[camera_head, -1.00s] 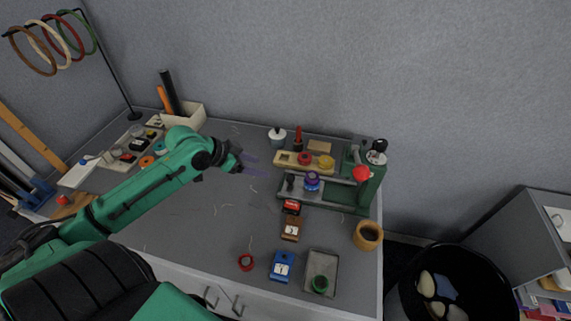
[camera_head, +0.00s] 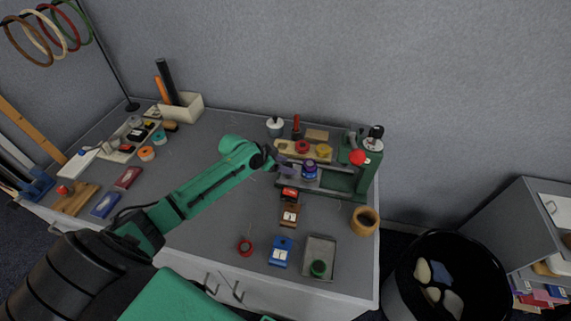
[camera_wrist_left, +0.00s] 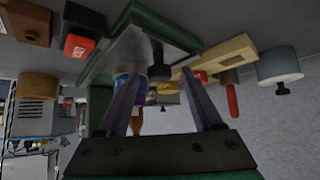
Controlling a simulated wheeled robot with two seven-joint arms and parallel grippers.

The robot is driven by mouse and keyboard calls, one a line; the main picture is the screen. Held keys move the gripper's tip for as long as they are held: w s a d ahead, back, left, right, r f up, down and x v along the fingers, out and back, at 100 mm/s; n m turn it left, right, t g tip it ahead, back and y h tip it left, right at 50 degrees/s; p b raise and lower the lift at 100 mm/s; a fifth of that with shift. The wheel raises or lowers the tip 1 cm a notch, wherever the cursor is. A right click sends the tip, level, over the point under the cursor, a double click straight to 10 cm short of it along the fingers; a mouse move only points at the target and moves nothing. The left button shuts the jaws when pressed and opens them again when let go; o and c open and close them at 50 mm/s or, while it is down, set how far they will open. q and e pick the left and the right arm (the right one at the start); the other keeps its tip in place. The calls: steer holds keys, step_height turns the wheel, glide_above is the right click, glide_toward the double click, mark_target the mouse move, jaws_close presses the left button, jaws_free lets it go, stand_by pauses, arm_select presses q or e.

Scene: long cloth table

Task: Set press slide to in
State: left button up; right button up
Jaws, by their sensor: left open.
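The green press (camera_head: 369,179) stands at the right end of the table, with a red ball (camera_head: 357,157) on it. Its grey metal slide (camera_head: 329,180) extends left and carries a blue-purple round piece (camera_head: 309,171). In the left wrist view, the slide's metal plate (camera_wrist_left: 170,43) has a black knob (camera_wrist_left: 160,71) at its near end. My left gripper (camera_head: 281,167) is at the slide's left end. In the wrist view its open fingers (camera_wrist_left: 163,100) point at the knob, one on each side in the picture; I cannot tell whether they touch it. My right gripper is not in view.
A wooden rack (camera_head: 290,148) with colored pieces lies behind the slide. A grey tray (camera_head: 321,250) and wooden cup (camera_head: 365,221) are at front right.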

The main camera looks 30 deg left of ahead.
arm_select(q)
jaws_close()
steer(key=shift+r, duration=0.1)
stand_by(1.2)
